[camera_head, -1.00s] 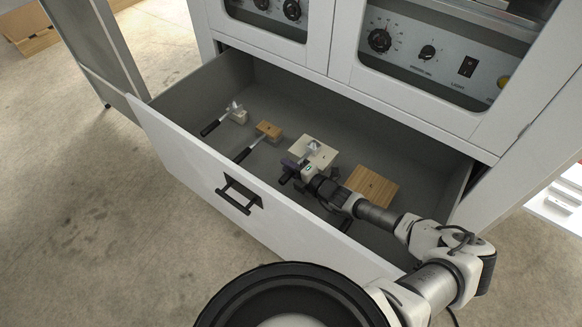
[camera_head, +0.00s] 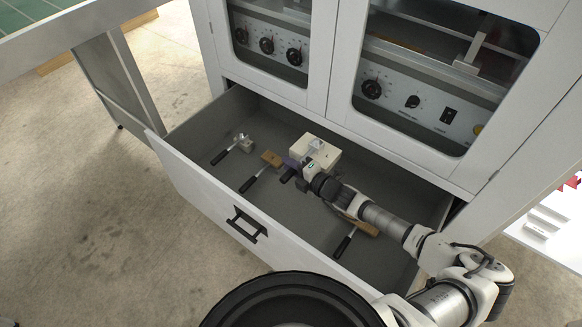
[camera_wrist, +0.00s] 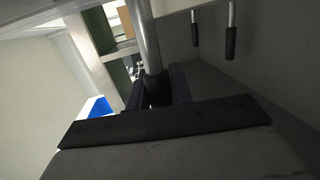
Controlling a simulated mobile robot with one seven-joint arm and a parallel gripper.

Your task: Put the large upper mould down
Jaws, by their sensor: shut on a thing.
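In the wrist view, a metal rod with a black grip (camera_wrist: 150,50) runs up between my fingers (camera_wrist: 158,97). The handle is mostly hidden by my gripper in the head view.
The open grey drawer (camera_head: 205,185) holds a small pale mould (camera_head: 245,143), a small wooden mould (camera_head: 271,158) and a large wooden mould (camera_head: 366,228) partly hidden under my arm. The drawer front (camera_head: 200,200) and cabinet (camera_head: 323,50) bound the space. Bare floor shows between the moulds.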

